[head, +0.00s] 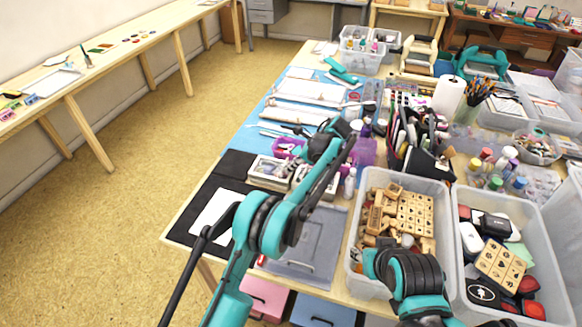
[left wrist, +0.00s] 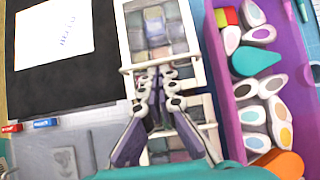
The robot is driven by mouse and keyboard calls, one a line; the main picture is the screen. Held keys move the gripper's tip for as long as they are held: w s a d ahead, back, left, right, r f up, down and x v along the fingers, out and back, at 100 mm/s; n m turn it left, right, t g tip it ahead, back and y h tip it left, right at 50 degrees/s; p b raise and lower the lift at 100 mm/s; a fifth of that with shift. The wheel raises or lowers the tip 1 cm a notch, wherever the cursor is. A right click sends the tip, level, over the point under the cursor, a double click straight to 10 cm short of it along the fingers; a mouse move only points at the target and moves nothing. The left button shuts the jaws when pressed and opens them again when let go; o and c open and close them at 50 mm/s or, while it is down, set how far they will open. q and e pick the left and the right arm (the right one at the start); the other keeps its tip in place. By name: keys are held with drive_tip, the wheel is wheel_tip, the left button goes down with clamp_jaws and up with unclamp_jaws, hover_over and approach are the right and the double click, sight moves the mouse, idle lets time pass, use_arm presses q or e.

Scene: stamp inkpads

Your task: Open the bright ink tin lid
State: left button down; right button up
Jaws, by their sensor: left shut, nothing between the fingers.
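Two white-framed ink tins lie end to end beside the black mat. In the left wrist view, one tin (left wrist: 125,45) is at the top with pale blue, grey and greenish pads. The other tin (left wrist: 213,112) is below and partly covered by my fingers. Both show in the head view, with one tin (head: 266,174) left of my left arm. I cannot tell which is the bright one or how their lids stand. My left gripper (left wrist: 161,73) is shut and empty, with its fingertips over the near edge of the upper tin; contact is unclear. My right gripper is out of view.
A purple tray (left wrist: 226,118) of rounded ink pads stands close right of the tins in the wrist view. A black mat (left wrist: 65,85) with white paper (left wrist: 52,32) lies left. Bins of stamps (head: 353,237) and ink pads (head: 545,235) stand at the head view's right.

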use_arm(q)
drive_tip(key=shift+w+a+r+g+h+p, duration=0.1)
drive_tip(key=shift+a+r+g+h+p, duration=0.15)
drive_tip(key=shift+r+h+p, duration=0.35)
drive_tip(key=shift+a+r+g+h+p, duration=0.2)
drive_tip(key=shift+r+h+p, duration=0.25)
drive_tip(key=shift+h+p, duration=0.25)
drive_tip(key=shift+r+p, duration=0.25)
drive_tip(key=shift+p, duration=0.1)
drive_tip(key=a+r+p, duration=0.1)
drive_tip(key=a+r+h+p, duration=0.1)
drive_tip(key=p, duration=0.1)
drive_tip(key=shift+w+r, duration=0.3)
drive_tip(key=shift+r, duration=0.05)
drive_tip(key=w+a+r+h+p, duration=0.1)
drive_tip(key=w+a+h+p, duration=0.1)
drive_tip(key=a, duration=0.7)
drive_tip(key=w+a+r+g+h+p, duration=0.1)
drive_tip(key=w+a+p, duration=0.3)
drive_tip(key=a, duration=0.6)
drive_tip(key=p, duration=0.2)
drive_tip(key=shift+r+h+p, duration=0.15)
drive_tip(key=shift+h+p, duration=0.25)
drive_tip(key=shift+g, duration=0.25)
drive_tip(key=shift+a, duration=0.1)
